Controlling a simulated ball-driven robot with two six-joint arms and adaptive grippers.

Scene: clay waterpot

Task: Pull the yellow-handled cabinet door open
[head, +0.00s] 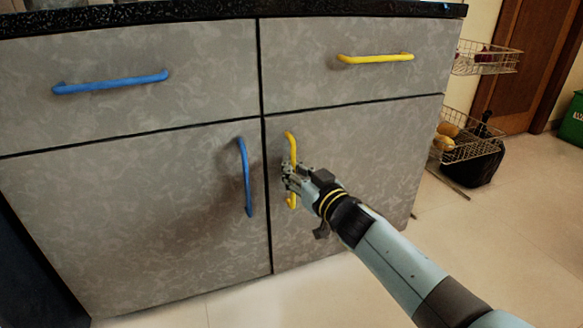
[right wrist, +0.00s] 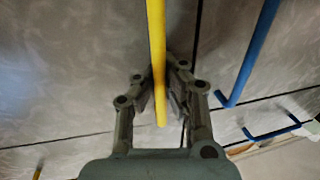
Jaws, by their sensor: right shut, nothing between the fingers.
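The yellow-handled cabinet door (head: 375,145) is at the lower right of the cabinet and looks flush with its front. Its upright yellow handle (head: 291,146) is near the door's left edge. My right gripper (head: 287,178) is at the handle's middle and hides part of it. In the right wrist view the yellow handle (right wrist: 156,50) runs down the picture in line with my right gripper's fingers (right wrist: 163,88), its end overlapping them. The fingers are shut with nothing held; whether they touch the bar is unclear. My left gripper is not in view.
A blue upright handle (head: 246,178) is on the neighbouring door to the left. A drawer above has a yellow handle (head: 375,58), another a blue one (head: 110,83). Wire baskets (head: 465,148) stand right of the cabinet. The floor (head: 490,235) in front is clear.

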